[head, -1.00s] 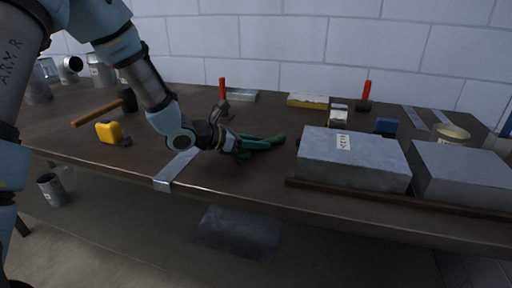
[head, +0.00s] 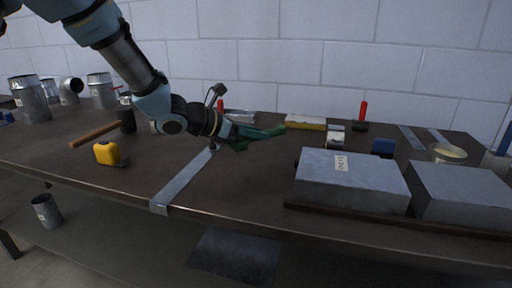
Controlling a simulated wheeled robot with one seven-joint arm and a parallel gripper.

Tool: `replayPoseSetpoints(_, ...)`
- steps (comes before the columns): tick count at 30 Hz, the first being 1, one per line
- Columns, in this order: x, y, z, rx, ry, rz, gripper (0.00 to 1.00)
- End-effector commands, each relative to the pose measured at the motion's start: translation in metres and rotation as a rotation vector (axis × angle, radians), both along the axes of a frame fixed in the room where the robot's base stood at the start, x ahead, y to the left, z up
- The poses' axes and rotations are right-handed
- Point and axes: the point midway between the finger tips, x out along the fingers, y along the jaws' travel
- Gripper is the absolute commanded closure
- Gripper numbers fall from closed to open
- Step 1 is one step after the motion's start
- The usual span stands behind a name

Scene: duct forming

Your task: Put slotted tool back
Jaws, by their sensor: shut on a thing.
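A green-handled tool (head: 262,132) lies at the end of my arm, in the middle of the bench. My gripper (head: 231,131) is shut on it at the tool's left end, with the green handles pointing right. The tool is low over the bench or touching it; I cannot tell which. No slot can be made out at this size, and the jaws partly hide the tool's left end.
A metal strip (head: 185,180) runs to the bench's front edge. A yellow tape measure (head: 107,153) and a hammer (head: 97,132) lie left. Large grey blocks (head: 350,182) stand right, behind a dark rail (head: 400,219). A yellow-and-white block (head: 306,122) lies at the back.

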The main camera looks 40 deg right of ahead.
Motion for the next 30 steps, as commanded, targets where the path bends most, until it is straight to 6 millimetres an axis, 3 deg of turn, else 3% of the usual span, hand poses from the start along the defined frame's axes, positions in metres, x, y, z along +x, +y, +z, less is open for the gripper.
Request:
replayPoseSetpoints(5, -0.004, -0.017, 0.013, -0.004, 0.015, -0.008, 1.0)
replayPoseSetpoints(15, -0.013, -0.046, -0.005, 0.0, 0.007, -0.016, 1.0)
replayPoseSetpoints(30, -0.014, -0.05, -0.035, 0.003, -0.001, -0.014, 1.0)
